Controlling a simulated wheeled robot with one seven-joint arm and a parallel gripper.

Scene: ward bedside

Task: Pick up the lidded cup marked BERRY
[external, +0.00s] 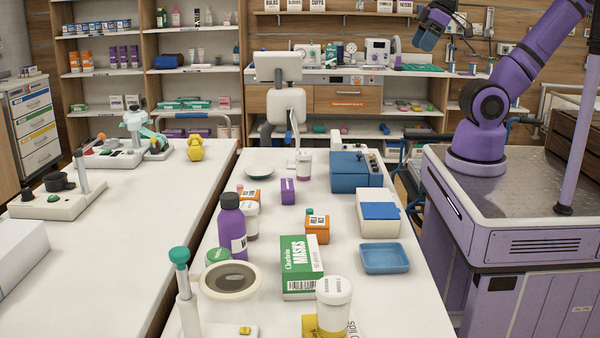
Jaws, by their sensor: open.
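Several lidded cups stand on the white table, and I cannot read BERRY on any of them. A white-lidded cup (333,308) is at the front, with small print on its lid. A second lidded cup (251,222) stands behind the purple bottle and is partly hidden by it. A third, smaller cup (304,165) with a pinkish-purple band stands farther back, near the blue machine. My gripper (428,38) is raised at the top right, far from the cups and above the table's height. It is open and empty.
A purple bottle (231,225), green MASKS box (302,266), orange box (317,230) and purple box (288,191) crowd the table. A blue tray (385,258), a white-and-blue box (378,222) and a blue machine (352,178) line its right side. The front right is clear.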

